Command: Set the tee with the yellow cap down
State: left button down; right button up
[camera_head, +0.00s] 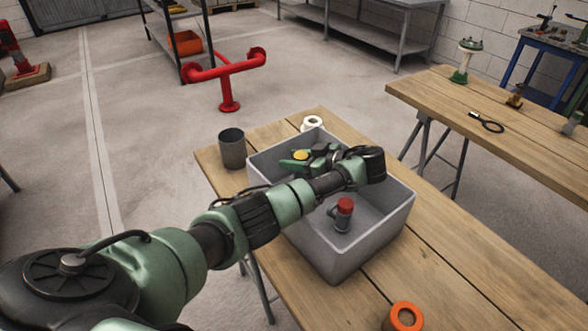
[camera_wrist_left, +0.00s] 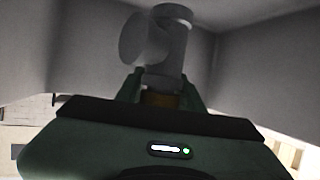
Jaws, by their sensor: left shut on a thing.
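The tee's yellow cap (camera_head: 300,155) shows between the green fingers of my left gripper (camera_head: 297,160), inside the far left part of the grey crate (camera_head: 366,239). In the left wrist view the grey tee body (camera_wrist_left: 165,48) extends beyond the fingers, with a dull yellow band (camera_wrist_left: 160,98) between them. My left gripper is shut on this tee at its capped end. The tee body is hidden below the gripper in the head view, so I cannot tell whether it touches the crate floor. My right gripper is not in view.
A grey tee with a red cap (camera_head: 345,206) stands in the crate's near part. A dark grey cup (camera_head: 232,150), a white ring-shaped piece (camera_head: 312,122) and an orange-rimmed piece (camera_head: 405,313) are on the wooden table (camera_head: 440,262) around the crate.

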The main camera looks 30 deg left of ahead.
pick_arm(q)
jog(key=shift+f, duration=1.6)
jog(key=shift+f, duration=0.1)
jog(key=c, duration=0.9)
grip_release()
